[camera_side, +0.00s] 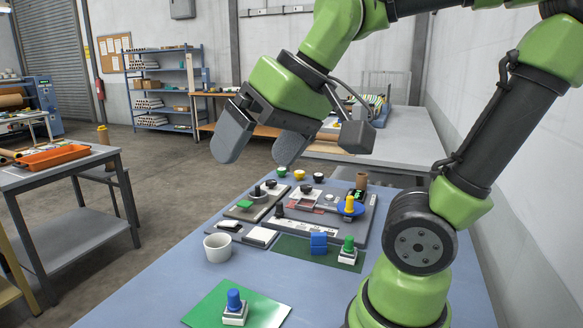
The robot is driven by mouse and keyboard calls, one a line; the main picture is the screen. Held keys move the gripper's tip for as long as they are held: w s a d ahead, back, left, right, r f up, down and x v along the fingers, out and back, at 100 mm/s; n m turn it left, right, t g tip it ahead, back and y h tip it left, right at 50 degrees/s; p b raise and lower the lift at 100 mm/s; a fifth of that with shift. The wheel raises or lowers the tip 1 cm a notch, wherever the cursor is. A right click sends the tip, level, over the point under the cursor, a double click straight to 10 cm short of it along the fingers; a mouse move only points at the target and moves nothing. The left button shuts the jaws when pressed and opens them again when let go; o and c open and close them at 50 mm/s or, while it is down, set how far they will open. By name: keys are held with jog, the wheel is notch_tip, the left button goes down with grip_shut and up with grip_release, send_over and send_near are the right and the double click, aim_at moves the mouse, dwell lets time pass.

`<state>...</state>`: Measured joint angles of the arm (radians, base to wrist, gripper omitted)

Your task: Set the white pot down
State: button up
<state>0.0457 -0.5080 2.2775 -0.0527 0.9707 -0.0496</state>
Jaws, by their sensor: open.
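The white pot (217,247) stands upright on the left part of the blue-grey table (165,277), near its left edge. Nothing touches it from above. My gripper (262,150) is open and empty, high above the table's far part. Its two grey fingers point down and are well apart. It is above and beyond the pot, clear of it.
A green sheet (268,309) with a blue-knobbed block (235,306) lies in front of the pot. Grey panels (310,232) with knobs, a blue block (318,243) and a green-knobbed block (348,250) are to its right. A side table (60,185) holds an orange tray (52,156).

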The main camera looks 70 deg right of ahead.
jog(key=shift+t, duration=0.4)
jog(key=s, duration=0.1)
jog(key=s+f, duration=0.1)
jog(key=s, duration=0.1)
jog(key=s+a+f, duration=0.1)
jog(key=shift+s, duration=0.2)
dwell(0.6)
